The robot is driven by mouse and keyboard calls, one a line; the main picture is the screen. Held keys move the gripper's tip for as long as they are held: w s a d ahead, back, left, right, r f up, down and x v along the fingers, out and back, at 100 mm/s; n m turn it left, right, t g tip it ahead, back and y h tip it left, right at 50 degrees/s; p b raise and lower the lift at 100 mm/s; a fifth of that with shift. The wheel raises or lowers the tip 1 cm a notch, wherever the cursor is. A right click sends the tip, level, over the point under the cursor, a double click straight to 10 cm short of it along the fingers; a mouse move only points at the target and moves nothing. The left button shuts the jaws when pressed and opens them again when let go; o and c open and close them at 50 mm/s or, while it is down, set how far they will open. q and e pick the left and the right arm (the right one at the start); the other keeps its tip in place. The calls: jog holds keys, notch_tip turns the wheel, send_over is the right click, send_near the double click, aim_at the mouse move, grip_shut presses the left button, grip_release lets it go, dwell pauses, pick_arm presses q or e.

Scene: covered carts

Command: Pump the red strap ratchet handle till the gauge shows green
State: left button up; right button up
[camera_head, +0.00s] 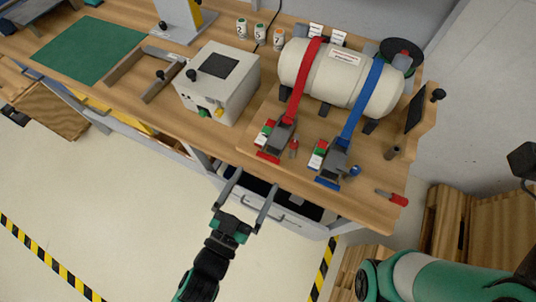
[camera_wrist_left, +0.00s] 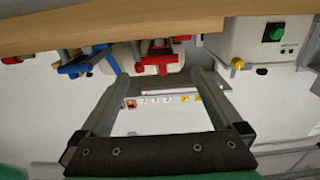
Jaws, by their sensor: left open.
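The red strap (camera_head: 303,80) runs over a cream tank (camera_head: 345,78) down to its ratchet (camera_head: 282,134), whose red-tipped handle (camera_head: 268,157) points toward the bench's front edge. The red handle also shows in the left wrist view (camera_wrist_left: 155,61). A small gauge block (camera_head: 265,128) with red, white and green parts sits beside the ratchet; its reading is too small to tell. My left gripper (camera_head: 257,179) is open and empty in front of the bench edge, apart from the handle. It also shows open in the left wrist view (camera_wrist_left: 160,76). My right gripper is not in view.
A blue strap (camera_head: 362,95) with its own blue-handled ratchet (camera_head: 333,162) stands just right of the red one. A grey-white box (camera_head: 222,85) with knobs stands to the left. A red-handled tool (camera_head: 396,199) lies at the right. A drawer (camera_head: 280,212) sits below the bench.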

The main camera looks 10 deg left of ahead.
aim_at(267, 159)
pick_arm(q)
jog(key=b+x, duration=0.1)
jog(key=x, duration=0.7)
jog(key=shift+r, duration=0.1)
grip_shut()
